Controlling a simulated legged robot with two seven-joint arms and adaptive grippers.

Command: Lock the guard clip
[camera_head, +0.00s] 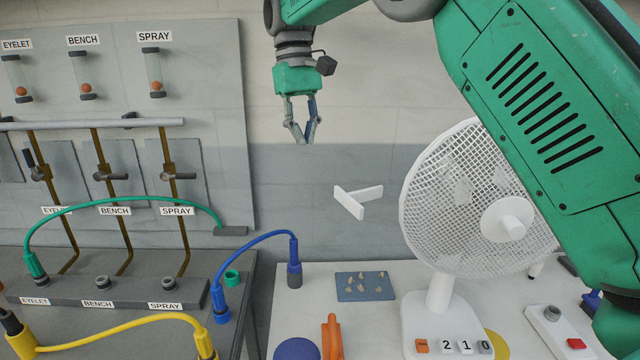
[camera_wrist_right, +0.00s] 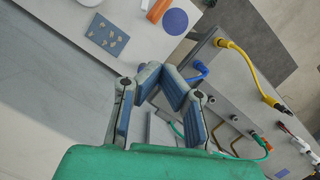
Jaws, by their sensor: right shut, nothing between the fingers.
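A white desk fan with a round mesh guard (camera_head: 425,195) stands on the white table, its base (camera_head: 440,325) bearing small buttons marked 2, 1 and 0. I cannot pick out a guard clip for certain. A white T-shaped piece (camera_head: 358,200) shows left of the fan guard, apart from it; I cannot tell what holds it. My right gripper (camera_head: 303,141) is shut and empty, pointing down in front of the wall, above and left of the T-shaped piece. Its fingers also show in the wrist view (camera_wrist_right: 168,80). My left gripper is not in view.
A blue mat with small pieces (camera_head: 345,293), an orange item (camera_head: 332,338) and a blue disc (camera_head: 296,349) lie on the table. At left, a grey bench carries green, blue (camera_head: 258,240) and yellow hoses below a valve panel (camera_head: 225,120). My right arm covers the fan's right side.

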